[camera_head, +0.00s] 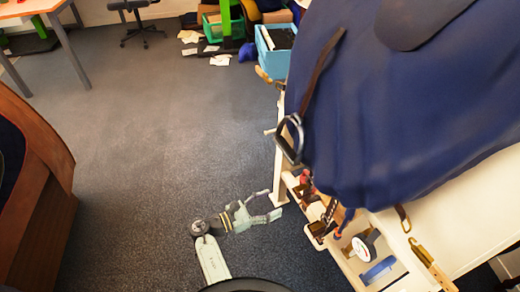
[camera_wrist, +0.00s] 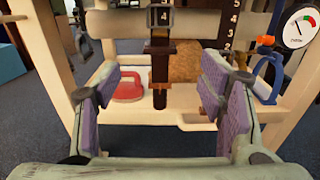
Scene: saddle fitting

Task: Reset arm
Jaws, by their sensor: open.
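My gripper (camera_head: 268,205) is open and empty, held out at the lower middle of the head view, to the left of a white wooden stand (camera_head: 281,168). In the wrist view its two purple-padded fingers (camera_wrist: 162,85) are spread wide.
A large blue cover (camera_head: 400,110) drapes over the stand, with a metal stirrup (camera_head: 290,138) hanging at its edge. Carpet (camera_head: 160,130) is clear to the left.

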